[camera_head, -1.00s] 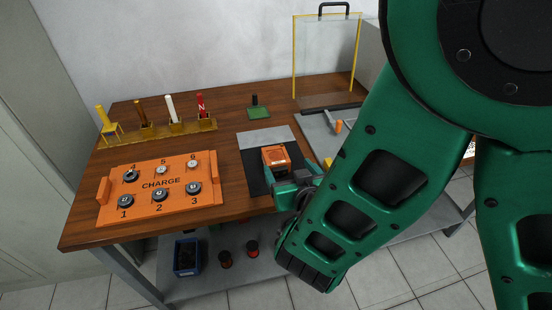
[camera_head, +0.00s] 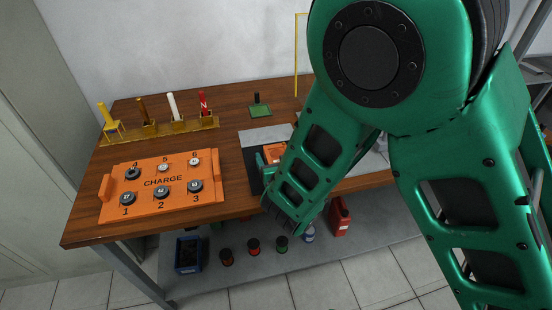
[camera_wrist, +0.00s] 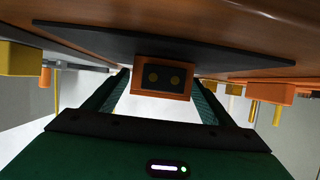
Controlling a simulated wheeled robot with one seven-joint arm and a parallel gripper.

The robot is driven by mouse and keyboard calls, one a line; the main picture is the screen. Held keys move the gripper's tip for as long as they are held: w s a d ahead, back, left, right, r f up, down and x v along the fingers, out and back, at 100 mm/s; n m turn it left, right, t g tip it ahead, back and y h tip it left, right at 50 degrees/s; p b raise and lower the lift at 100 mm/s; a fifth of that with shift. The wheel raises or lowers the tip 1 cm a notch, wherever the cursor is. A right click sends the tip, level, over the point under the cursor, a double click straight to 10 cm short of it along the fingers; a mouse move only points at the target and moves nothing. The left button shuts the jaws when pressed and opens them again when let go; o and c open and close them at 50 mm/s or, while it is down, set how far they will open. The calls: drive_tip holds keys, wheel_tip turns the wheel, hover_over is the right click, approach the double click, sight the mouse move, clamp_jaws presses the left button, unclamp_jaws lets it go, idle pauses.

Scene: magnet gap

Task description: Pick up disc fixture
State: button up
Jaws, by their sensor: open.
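An orange block, apparently the disc fixture (camera_head: 274,153), sits on a black mat (camera_head: 256,183) on the wooden bench in the head view, partly hidden by my arm. In the wrist view, the fixture (camera_wrist: 164,92) shows an orange front with a dark panel and two dull yellow round spots. My gripper (camera_wrist: 157,88) is open, with one finger on each side of the block. I cannot tell whether the fingers touch it. In the head view, my gripper (camera_head: 268,159) is low at the mat, mostly hidden behind my own arm.
An orange CHARGE board (camera_head: 162,183) with numbered discs lies left of the mat. Behind it stands a yellow rack (camera_head: 160,132) with upright rods. A green pad (camera_head: 257,110) with a black post is at the back. Coloured containers stand on the lower shelf (camera_head: 205,284).

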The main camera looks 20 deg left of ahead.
drive_tip(key=shift+w, duration=0.1)
drive_tip(key=c, duration=1.8)
drive_tip(key=shift+r, duration=0.15)
